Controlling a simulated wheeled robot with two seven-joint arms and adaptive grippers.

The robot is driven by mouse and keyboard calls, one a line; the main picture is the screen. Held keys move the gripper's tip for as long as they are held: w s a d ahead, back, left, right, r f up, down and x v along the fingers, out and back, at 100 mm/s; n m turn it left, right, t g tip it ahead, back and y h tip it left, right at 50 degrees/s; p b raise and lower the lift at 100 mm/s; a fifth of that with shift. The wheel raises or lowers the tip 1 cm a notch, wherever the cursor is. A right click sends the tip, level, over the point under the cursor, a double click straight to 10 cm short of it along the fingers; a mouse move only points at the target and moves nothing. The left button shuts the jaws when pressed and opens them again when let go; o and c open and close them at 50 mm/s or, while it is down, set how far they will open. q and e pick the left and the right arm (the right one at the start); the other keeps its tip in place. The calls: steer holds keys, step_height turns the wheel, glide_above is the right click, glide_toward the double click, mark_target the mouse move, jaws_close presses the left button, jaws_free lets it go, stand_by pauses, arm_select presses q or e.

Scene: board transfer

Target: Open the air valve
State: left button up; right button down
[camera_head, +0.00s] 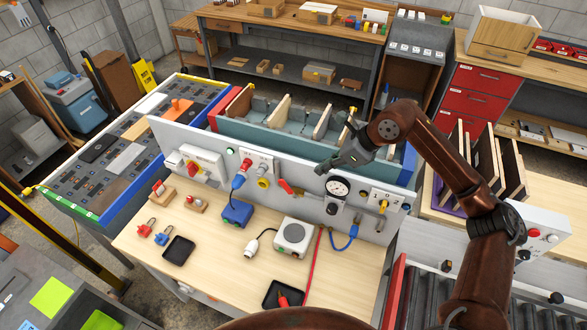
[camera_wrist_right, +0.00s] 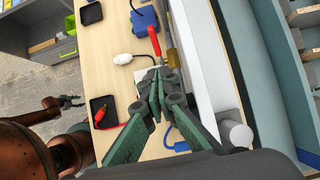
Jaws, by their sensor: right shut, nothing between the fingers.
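The air valve's red lever (camera_head: 285,187) is on the front of the upright grey panel, left of the round gauge (camera_head: 339,188). In the right wrist view the red lever (camera_wrist_right: 154,41) lies beyond my fingertips, beside a brass fitting (camera_wrist_right: 172,60). My right gripper (camera_head: 321,169) is shut and empty, near the panel's top edge above the gauge. Its closed fingertips (camera_wrist_right: 157,82) are apart from the lever. My left gripper (camera_wrist_right: 72,101) shows small at the left of the right wrist view, away from the panel; its jaw state is unclear.
The panel also carries a white box (camera_head: 200,163), a yellow knob (camera_head: 263,183) and a blue plug (camera_head: 238,182). A blue box (camera_head: 237,213), a white box with a round top (camera_head: 293,236), black trays (camera_head: 179,249) and a red hose (camera_head: 314,262) are on the wooden bench.

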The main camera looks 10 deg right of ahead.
steer(key=p, duration=0.2)
glide_toward(288, 186)
steer(key=p+x, duration=0.1)
steer(key=x, duration=0.5)
steer(key=shift+a, duration=0.1)
steer(key=shift+w+a+f, duration=0.15)
steer(key=shift+f, duration=0.05)
arm_select(q)
steer(key=s+r, duration=0.2)
steer(key=r, duration=0.1)
steer(key=shift+r, duration=0.1)
